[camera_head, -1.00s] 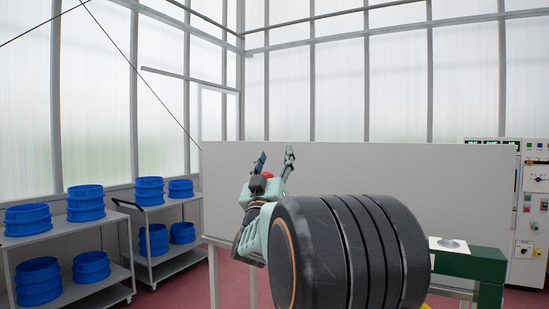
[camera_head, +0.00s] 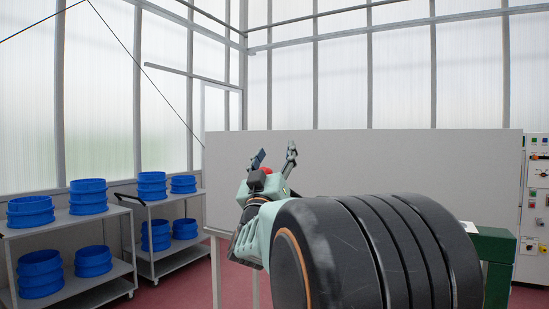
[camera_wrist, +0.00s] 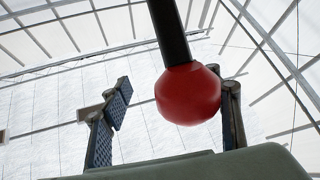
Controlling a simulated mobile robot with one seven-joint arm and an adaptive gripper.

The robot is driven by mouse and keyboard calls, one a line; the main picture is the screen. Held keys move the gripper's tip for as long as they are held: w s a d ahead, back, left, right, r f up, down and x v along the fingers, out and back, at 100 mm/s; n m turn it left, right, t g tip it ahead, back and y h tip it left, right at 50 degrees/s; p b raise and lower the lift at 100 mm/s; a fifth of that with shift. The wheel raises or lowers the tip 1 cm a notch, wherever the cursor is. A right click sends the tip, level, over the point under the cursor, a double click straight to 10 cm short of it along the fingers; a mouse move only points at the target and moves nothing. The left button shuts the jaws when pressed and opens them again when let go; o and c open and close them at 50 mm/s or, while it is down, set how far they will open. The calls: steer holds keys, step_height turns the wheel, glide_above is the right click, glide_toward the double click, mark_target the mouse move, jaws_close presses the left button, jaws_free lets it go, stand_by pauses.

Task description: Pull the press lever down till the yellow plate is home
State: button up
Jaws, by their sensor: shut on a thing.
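The press lever shows in the wrist view as a black bar (camera_wrist: 168,30) with a round red knob (camera_wrist: 187,96) at its end. My gripper (camera_wrist: 177,92) has one finger on either side of the knob and is shut on it. The right finger is partly behind the knob. In the head view my gripper (camera_head: 275,152) points up, left of centre, and a bit of the red knob (camera_head: 267,170) shows between its fingers. My large black arm link hides much of the lower right. The yellow plate and the press body are not visible.
Two grey shelf carts (camera_head: 75,222) with several blue tubs stand at the left. A green frame (camera_head: 495,240) and a control cabinet (camera_head: 533,200) stand at the right. A large pale panel (camera_head: 400,165) stands behind my arm. Red floor shows between carts and panel.

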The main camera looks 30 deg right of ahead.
steer(key=d+b+v, duration=0.1)
steer(key=b+v, duration=0.5)
steer(key=shift+s+f+h, duration=0.3)
steer(key=shift+s+f, duration=0.05)
steer(key=shift+f, duration=0.25)
steer(key=shift+a, duration=0.15)
steer(key=shift+f+b, duration=0.1)
steer(key=shift+b, duration=0.6)
